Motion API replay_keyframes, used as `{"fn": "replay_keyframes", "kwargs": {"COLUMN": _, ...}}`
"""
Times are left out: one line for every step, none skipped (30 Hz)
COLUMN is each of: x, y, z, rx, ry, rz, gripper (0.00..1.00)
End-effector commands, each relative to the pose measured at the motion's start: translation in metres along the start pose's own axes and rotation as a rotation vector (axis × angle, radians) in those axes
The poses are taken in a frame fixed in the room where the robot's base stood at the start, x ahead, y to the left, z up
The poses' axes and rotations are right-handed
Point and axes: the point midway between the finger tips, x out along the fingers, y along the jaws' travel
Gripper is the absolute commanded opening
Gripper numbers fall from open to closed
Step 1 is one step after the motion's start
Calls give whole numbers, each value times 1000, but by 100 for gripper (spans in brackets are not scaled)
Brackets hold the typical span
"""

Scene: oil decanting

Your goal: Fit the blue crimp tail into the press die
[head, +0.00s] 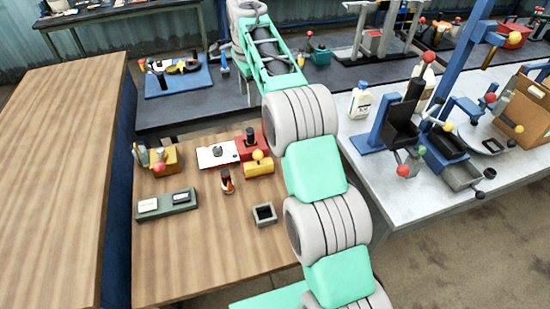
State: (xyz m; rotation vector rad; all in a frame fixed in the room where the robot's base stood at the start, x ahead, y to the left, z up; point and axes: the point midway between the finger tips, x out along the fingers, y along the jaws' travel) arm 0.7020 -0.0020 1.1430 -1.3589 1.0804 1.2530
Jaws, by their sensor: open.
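I cannot make out the blue crimp tail with certainty. A small blue upright piece (224,69) stands on the dark bench just left of my arm, too small to identify. A blue-framed press with a black body (402,125) and a red knob stands on the pale table at right. I cannot tell whether it holds the press die. My arm rises from the bottom right across the middle to the top. Its far end is near the top edge, left of centre, and I cannot make out the gripper fingers there.
A blue mat (165,88) lies on the dark bench (175,115). A cardboard box (520,115) stands at far right.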

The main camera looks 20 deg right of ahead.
Motion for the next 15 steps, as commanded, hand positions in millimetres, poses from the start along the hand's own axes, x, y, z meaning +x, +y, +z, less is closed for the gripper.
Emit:
{"fn": "replay_keyframes", "kwargs": {"x": -26, "y": 16, "z": 3, "rx": -90, "ry": 5, "rz": -27, "gripper": 48}}
{"fn": "replay_keyframes", "kwargs": {"x": -36, "y": 26, "z": 4, "rx": -153, "ry": 9, "rz": -40, "gripper": 48}}
{"fn": "replay_keyframes", "kwargs": {"x": -49, "y": 41, "z": 6, "rx": -237, "ry": 17, "rz": -59, "gripper": 48}}
{"fn": "replay_keyframes", "kwargs": {"x": -58, "y": 53, "z": 8, "rx": -300, "ry": 23, "rz": -74, "gripper": 48}}
{"fn": "replay_keyframes", "kwargs": {"x": -66, "y": 66, "z": 10, "rx": -363, "ry": 30, "rz": -86, "gripper": 48}}
{"fn": "replay_keyframes", "kwargs": {"x": -75, "y": 85, "z": 13, "rx": -446, "ry": 41, "rz": -104, "gripper": 48}}
{"fn": "replay_keyframes", "kwargs": {"x": -80, "y": 100, "z": 16, "rx": -508, "ry": 50, "rz": -117, "gripper": 48}}
{"fn": "replay_keyframes", "kwargs": {"x": -85, "y": 115, "z": 18, "rx": -571, "ry": 61, "rz": -129, "gripper": 48}}
{"fn": "replay_keyframes", "kwargs": {"x": -88, "y": 137, "z": 21, "rx": -654, "ry": 75, "rz": -145, "gripper": 48}}
{"fn": "replay_keyframes", "kwargs": {"x": -90, "y": 154, "z": 24, "rx": -716, "ry": 87, "rz": -156, "gripper": 48}}
{"fn": "replay_keyframes", "kwargs": {"x": -90, "y": 170, "z": 26, "rx": -778, "ry": 100, "rz": -167, "gripper": 48}}
{"fn": "replay_keyframes", "kwargs": {"x": -88, "y": 193, "z": 30, "rx": -862, "ry": 119, "rz": -181, "gripper": 48}}
{"fn": "replay_keyframes", "kwargs": {"x": -86, "y": 211, "z": 33, "rx": -924, "ry": 134, "rz": -190, "gripper": 48}}
{"fn": "replay_keyframes", "kwargs": {"x": -81, "y": 228, "z": 35, "rx": -986, "ry": 149, "rz": -198, "gripper": 48}}
{"fn": "replay_keyframes", "kwargs": {"x": -74, "y": 250, "z": 39, "rx": -1064, "ry": 171, "rz": -209, "gripper": 48}}
